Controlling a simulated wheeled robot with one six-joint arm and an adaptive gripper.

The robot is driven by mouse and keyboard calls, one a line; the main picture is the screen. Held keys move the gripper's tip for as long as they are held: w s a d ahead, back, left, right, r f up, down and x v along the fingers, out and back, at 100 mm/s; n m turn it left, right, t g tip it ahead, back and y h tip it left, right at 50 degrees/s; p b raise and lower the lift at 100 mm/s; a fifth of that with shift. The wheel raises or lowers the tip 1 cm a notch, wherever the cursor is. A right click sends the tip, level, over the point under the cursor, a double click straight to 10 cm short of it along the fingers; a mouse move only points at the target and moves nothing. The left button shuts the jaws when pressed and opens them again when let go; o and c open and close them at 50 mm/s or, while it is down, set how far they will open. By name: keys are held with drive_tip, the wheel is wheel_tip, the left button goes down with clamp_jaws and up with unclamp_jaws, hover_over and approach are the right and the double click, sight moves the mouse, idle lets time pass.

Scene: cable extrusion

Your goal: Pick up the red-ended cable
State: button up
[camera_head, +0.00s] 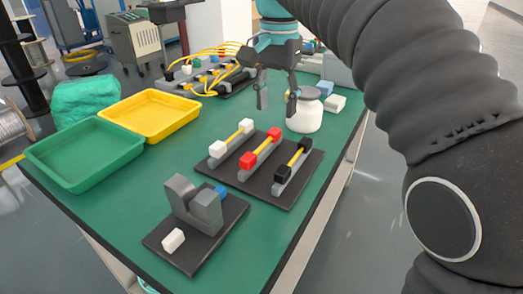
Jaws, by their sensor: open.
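The red-ended cable (261,149) is a short yellow rod with a red block at each end. It lies on a grey rest in the middle of a dark board (285,201), between a white-ended cable (232,139) on its left and a black-ended cable (294,158) on its right. My gripper (277,103) points down with its fingers apart and nothing between them. It hangs in the air beyond the board, above and behind the red-ended cable, in front of a white jar.
A green tray (85,181) and a yellow tray (152,136) stand at the left. A grey fixture (196,205) sits on a dark plate in front. A white jar (305,113) with a grey lid stands behind the board. Yellow cables and connectors (207,82) lie at the back.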

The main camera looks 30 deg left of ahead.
sight(275, 130)
drive_tip(key=shift+w+a+f+b, duration=0.1)
drive_tip(key=shift+f+b, duration=0.25)
drive_tip(key=shift+f, duration=1.2)
drive_tip(key=shift+w+f+b, duration=0.1)
drive_tip(key=shift+f+b, duration=0.25)
drive_tip(key=shift+f, duration=1.2)
clamp_jaws()
